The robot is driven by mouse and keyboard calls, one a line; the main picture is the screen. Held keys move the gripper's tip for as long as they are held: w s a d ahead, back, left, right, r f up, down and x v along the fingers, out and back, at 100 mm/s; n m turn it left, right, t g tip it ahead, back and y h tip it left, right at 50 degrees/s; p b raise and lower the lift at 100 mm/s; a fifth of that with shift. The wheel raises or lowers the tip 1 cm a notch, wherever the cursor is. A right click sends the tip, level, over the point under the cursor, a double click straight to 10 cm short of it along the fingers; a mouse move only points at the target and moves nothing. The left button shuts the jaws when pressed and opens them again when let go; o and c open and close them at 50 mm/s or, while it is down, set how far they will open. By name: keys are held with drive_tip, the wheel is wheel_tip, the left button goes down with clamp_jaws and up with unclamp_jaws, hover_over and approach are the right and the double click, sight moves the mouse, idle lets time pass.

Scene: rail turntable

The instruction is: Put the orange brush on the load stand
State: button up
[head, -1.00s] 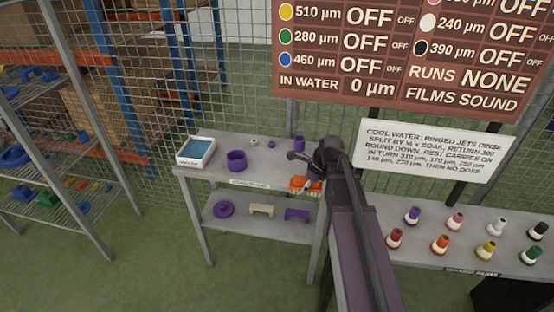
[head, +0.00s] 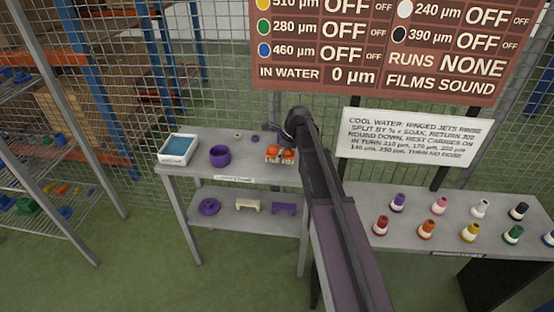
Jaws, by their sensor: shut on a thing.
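The orange brush (head: 280,154) shows as orange and white blocks over the right part of a grey two-shelf table (head: 202,141). My gripper (head: 297,130) is at the dark end of my arm, right beside the brush, and is shut on it. The fingers are mostly hidden by the arm. I cannot tell whether the brush touches the tabletop or hangs just above it. The label on this table's front edge is too small to read, so I cannot tell for sure which stand is the load stand.
A blue-filled white tray (head: 178,149) and a purple cup (head: 220,155) stand on the tabletop's left half. A purple ring (head: 209,205) lies below. Several coloured bottles stand on the right table (head: 400,228). A text sign (head: 414,140) and wire mesh stand behind.

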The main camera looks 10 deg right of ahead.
drive_tip(key=shift+w, duration=0.35)
drive_tip(key=shift+w, duration=0.1)
drive_tip(key=shift+w, duration=0.2)
drive_tip(key=shift+w+a+f+b, duration=0.1)
drive_tip(key=shift+w+f+b, duration=0.3)
drive_tip(key=shift+f+b, duration=1.45)
drive_tip(key=shift+f, duration=0.15)
drive_tip(key=o, duration=1)
drive_tip(key=shift+r, duration=0.2)
